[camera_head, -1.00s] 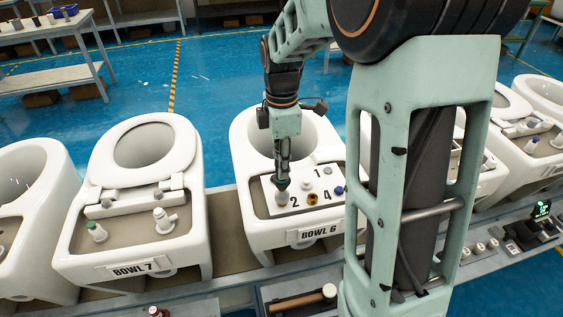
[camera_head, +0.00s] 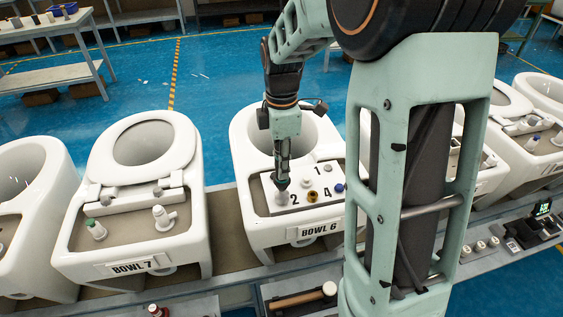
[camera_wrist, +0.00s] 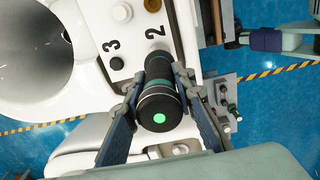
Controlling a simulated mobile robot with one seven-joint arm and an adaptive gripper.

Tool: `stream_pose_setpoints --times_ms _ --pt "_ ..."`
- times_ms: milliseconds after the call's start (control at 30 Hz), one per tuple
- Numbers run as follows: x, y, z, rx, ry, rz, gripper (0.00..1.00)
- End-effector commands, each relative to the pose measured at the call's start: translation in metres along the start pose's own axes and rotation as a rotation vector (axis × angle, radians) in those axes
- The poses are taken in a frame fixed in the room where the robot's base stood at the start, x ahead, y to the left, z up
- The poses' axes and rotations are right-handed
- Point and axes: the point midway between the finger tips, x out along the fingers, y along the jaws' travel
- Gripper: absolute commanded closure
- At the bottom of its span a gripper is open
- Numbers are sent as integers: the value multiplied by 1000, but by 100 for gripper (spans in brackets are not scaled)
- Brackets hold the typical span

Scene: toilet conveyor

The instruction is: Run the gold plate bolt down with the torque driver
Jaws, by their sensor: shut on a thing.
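My gripper (camera_head: 282,165) points down over the white plate (camera_head: 268,183) on bowl 6. In the wrist view my gripper (camera_wrist: 160,100) is shut on the torque driver (camera_wrist: 159,118), a dark cylinder with a teal band and a lit green dot on its end. In the head view the driver (camera_head: 282,184) stands nearly upright at the plate's left side, left of the "2". A grey round part (camera_head: 282,198) sits directly below it; I cannot tell whether they touch. The gold plate bolt (camera_head: 312,196) is to the right, between "2" and "4", apart from the driver.
A white cap (camera_head: 306,183), a grey one (camera_head: 328,169) and a blue one (camera_head: 338,188) stand on the plate close to the driver. Bowl 7 (camera_head: 130,255) stands on the left. A tray with a wooden-handled tool (camera_head: 305,298) lies in front.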

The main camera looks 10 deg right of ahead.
Motion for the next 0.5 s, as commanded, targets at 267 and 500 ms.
stream_pose_setpoints --times_ms 267,500 --pt "3 0 0 0 0 0 100" --pt "6 0 0 0 0 0 100"
